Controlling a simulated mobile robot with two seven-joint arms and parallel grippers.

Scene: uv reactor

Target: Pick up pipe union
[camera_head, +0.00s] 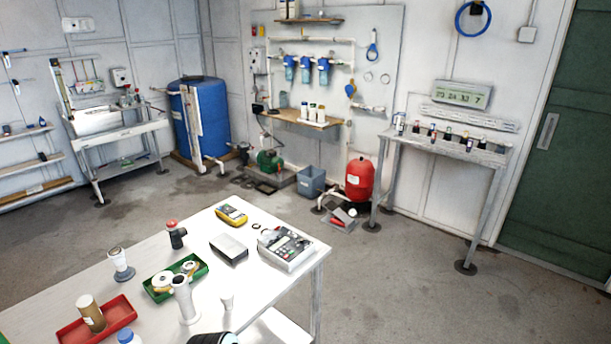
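Several fittings stand on the white table in the foreground, and I cannot tell for sure which one is the pipe union. A white upright pipe fitting (186,301) with a wider base stands in front of the green tray. A white and grey fitting (121,264) with a flared foot stands left of that tray. A black fitting with a red top (176,236) stands behind it. A small white tapered piece (227,302) stands to the right.
The table also holds a green tray (153,294) with round parts, a red tray (70,338) with a brown cylinder, a blue-capped bottle (128,336), a grey box (229,249), a yellow meter (231,214) and a keypad instrument (286,248). Open floor (400,280) lies right of the table.

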